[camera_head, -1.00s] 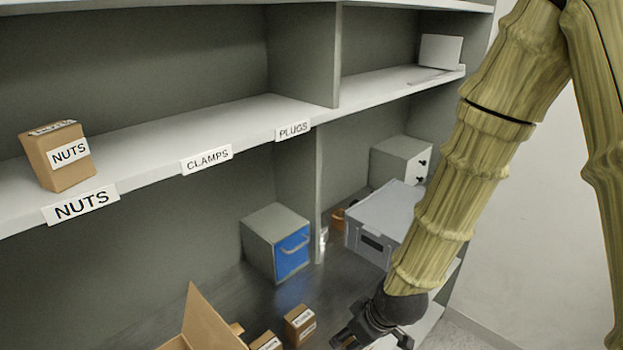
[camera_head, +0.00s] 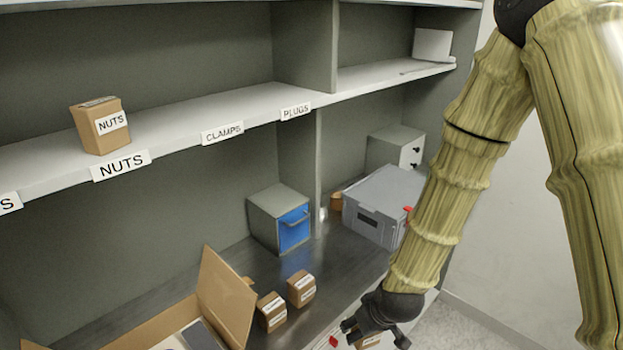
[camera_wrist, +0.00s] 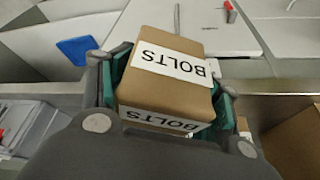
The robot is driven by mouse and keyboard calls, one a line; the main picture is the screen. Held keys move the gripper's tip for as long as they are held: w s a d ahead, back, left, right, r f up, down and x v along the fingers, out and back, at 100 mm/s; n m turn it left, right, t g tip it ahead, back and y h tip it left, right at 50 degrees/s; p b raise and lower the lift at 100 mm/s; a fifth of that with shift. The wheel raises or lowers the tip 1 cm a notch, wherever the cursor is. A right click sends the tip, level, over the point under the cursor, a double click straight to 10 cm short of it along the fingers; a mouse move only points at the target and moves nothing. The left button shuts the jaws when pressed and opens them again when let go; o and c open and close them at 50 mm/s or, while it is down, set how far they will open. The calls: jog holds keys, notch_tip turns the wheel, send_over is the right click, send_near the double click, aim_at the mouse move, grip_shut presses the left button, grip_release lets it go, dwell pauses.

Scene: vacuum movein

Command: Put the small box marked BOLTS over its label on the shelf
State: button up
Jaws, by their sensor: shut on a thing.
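The small brown box marked BOLTS (camera_wrist: 165,85) is held between the teal-padded fingers of my gripper (camera_wrist: 168,95) in the wrist view. In the head view my gripper (camera_head: 377,325) is low at the bottom right, above the front of the lower surface, and a bit of the box (camera_head: 368,342) shows under it. On the upper shelf (camera_head: 185,125) I see labels NUTS (camera_head: 121,165), CLAMPS (camera_head: 222,132) and PLUGS (camera_head: 296,112). A label cut off at the left edge (camera_head: 8,203) shows only an S, so I cannot read it whole.
A NUTS box (camera_head: 101,126) stands over its label. Two small boxes (camera_head: 271,311) (camera_head: 301,288) stand beside an open carton (camera_head: 226,300). A blue-fronted drawer box (camera_head: 281,220) and a grey case (camera_head: 380,205) stand behind. The shelf above CLAMPS and PLUGS is clear.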

jog(key=w+d+f+m+h, duration=0.2)
jog(key=w+d+f+m, duration=0.1)
jog(key=d+f+m, duration=0.1)
notch_tip(320, 180, down, 2)
jog(key=shift+d+f, duration=0.1)
jog(key=shift+d, duration=0.65)
